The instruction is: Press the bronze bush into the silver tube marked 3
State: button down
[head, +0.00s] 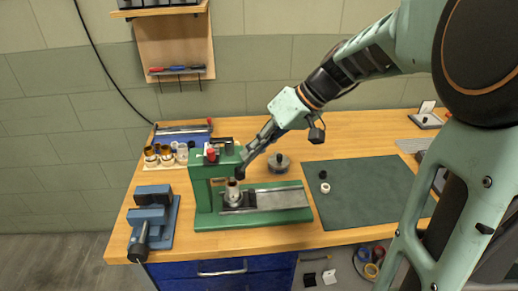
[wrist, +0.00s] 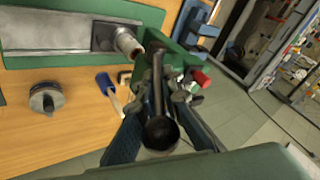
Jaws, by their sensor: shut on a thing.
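The green press (head: 203,188) stands on the wooden bench. My gripper (head: 247,158) is at the press's right side. In the wrist view my gripper (wrist: 160,100) is shut on the press lever (wrist: 160,108), a dark rod with a black ball end pointing toward the camera. A silver tube (head: 233,196) stands upright on the press bed under the ram; it also shows in the wrist view (wrist: 128,42). A reddish-brown part, likely the bronze bush (head: 232,183), shows at the tube's top; how deep it sits is unclear. No number is readable on the tube.
A blue vise (head: 151,218) stands at the bench's left. Several tubes and bushes (head: 166,156) stand behind the press. A grey round part with a knob (head: 279,162) lies behind the bed.

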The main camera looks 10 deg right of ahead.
jog(key=shift+a+r+h+p, duration=0.3)
jog(key=shift+a+h, duration=0.1)
jog(key=shift+h, duration=0.2)
jog(key=shift+a+r+h+p, duration=0.2)
jog(key=shift+a+h+p, duration=0.15)
jog(key=shift+h, duration=0.25)
jog(key=shift+a+h+p, duration=0.5)
jog(key=shift+a+h, duration=0.05)
jog(key=shift+h, duration=0.55)
jog(key=shift+f, duration=0.1)
jog(key=c, duration=2.1)
grip_release()
jog(key=v, duration=1.2)
